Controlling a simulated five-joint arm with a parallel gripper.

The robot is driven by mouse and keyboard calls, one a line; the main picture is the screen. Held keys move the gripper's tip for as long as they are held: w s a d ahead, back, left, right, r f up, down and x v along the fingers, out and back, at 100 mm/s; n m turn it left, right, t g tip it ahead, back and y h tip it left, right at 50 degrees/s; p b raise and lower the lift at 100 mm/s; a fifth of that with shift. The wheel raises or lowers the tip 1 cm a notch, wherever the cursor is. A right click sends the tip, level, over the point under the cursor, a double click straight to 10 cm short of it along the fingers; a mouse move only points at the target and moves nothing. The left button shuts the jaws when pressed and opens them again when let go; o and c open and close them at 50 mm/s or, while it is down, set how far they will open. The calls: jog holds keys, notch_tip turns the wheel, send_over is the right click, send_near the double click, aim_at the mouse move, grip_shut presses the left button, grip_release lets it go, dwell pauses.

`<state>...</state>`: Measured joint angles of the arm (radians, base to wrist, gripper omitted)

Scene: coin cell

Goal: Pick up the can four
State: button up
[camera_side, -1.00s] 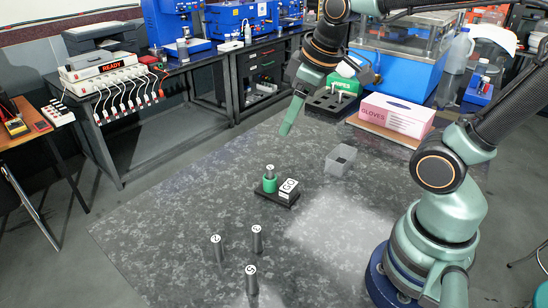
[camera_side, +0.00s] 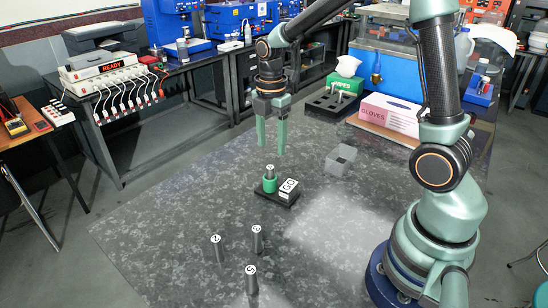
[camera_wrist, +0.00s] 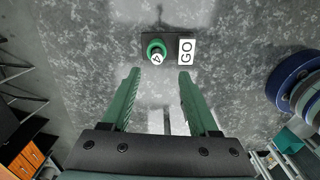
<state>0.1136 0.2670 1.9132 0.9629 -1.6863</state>
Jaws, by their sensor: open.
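A can with a white label reading 4 (camera_wrist: 157,57) stands upright in a green ring holder (camera_wrist: 151,44) on a black base. In the side view, the same can (camera_side: 270,172) rises out of the green holder (camera_side: 269,186). My gripper (camera_side: 272,149) is open and empty, with its fingers pointing down, above and behind the can. In the wrist view, my gripper (camera_wrist: 159,75) has its fingers apart, and the can shows beyond their tips, roughly between them. The can's lower part is hidden by the holder.
A white GO block (camera_side: 289,188) sits beside the holder on the black base (camera_side: 280,201). Three dark cans with white tops (camera_side: 257,240) stand toward the front. A clear box (camera_side: 340,160) stands right of the holder. A gloves box (camera_side: 396,117) lies at the back right.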

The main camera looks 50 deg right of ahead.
aim_at(270, 167)
jog(key=shift+w+f, duration=0.2)
jog(key=shift+f, duration=4.15)
grip_shut()
